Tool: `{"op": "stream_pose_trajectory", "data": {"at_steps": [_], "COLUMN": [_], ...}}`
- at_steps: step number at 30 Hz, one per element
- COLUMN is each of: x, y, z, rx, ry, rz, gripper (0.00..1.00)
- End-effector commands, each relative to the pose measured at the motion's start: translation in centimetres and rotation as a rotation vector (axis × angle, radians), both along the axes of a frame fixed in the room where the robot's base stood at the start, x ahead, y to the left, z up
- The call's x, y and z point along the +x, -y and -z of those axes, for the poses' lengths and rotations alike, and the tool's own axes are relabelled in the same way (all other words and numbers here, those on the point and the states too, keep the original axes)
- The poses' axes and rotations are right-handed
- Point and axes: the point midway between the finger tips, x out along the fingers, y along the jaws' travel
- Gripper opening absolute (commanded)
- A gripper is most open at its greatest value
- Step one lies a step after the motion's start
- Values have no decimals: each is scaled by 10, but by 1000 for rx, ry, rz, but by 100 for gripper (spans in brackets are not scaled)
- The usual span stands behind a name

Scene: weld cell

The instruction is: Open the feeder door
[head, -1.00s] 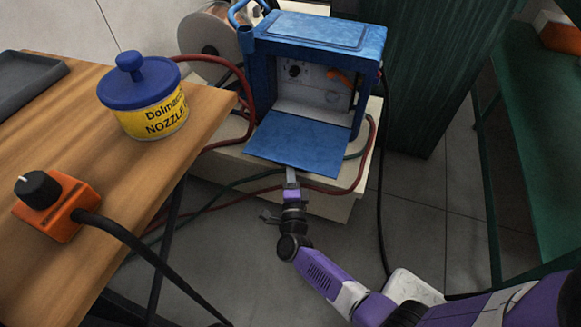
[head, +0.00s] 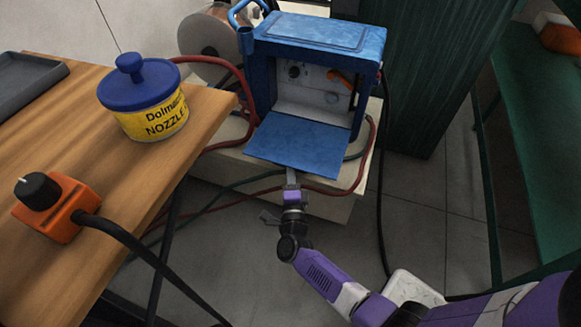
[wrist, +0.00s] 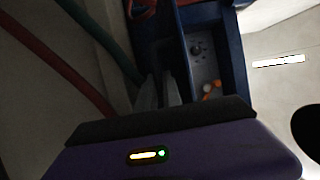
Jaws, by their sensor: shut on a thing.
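The blue wire feeder (head: 318,35) stands on a pale box, and its open front shows a light interior with a dark knob and an orange lever. Its blue door (head: 312,143) is folded down, nearly flat, out in front of the opening. My gripper (head: 291,177) is at the door's front edge, shut on it. The fingertips are partly hidden at the door's edge. In the wrist view my gripper's fingers (wrist: 159,92) show close together and dark, beside the feeder interior (wrist: 203,60); the held part is hard to make out there.
A wooden table (head: 215,105) at left holds a yellow tub (head: 152,118) with a blue lid and an orange box (head: 62,215) with a black knob. Red and green hoses (head: 335,188) run around the pale box (head: 335,205). A green bench (head: 545,150) stands at right.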

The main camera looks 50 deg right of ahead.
Motion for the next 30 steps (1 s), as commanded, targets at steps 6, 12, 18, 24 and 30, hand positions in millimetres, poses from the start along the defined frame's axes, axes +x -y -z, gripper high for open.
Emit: {"op": "stream_pose_trajectory", "data": {"at_steps": [6, 12, 18, 24, 30], "x": [-1, -1, -1, -1, -1], "y": [-1, -1, -1, -1, -1], "z": [1, 1, 1, 1, -10], "rx": [1, 1, 0, 0, 25], "ry": [-1, -1, -1, -2, -11], "rz": [0, 0, 0, -1, 1], "gripper": [0, 0, 0, 0, 0]}}
